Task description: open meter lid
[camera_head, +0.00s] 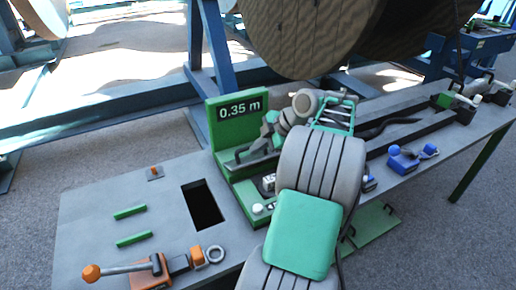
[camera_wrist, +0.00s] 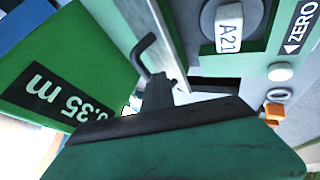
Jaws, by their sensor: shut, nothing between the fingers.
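The green meter (camera_head: 215,140) stands on the bench, its upright panel reading 0.35 m. The panel (camera_wrist: 50,90) also shows upside down at the left of the wrist view. My gripper (camera_wrist: 158,88) is shut and empty, its dark fingers low over the meter. A thin dark hooked bar (camera_wrist: 142,52) shows right at the fingertips, possibly the lid's handle; I cannot tell whether they touch. The lid's outline and its angle are unclear. In the head view my arm hides part of the meter.
The grey bench (camera_head: 90,215) has a dark rectangular opening (camera_head: 203,205) left of the meter. An orange-handled clamp (camera_head: 165,265) and two green strips (camera_head: 130,212) lie further left. Blue blocks (camera_head: 403,163) stand right of my arm. A large wooden reel (camera_head: 310,35) stands behind.

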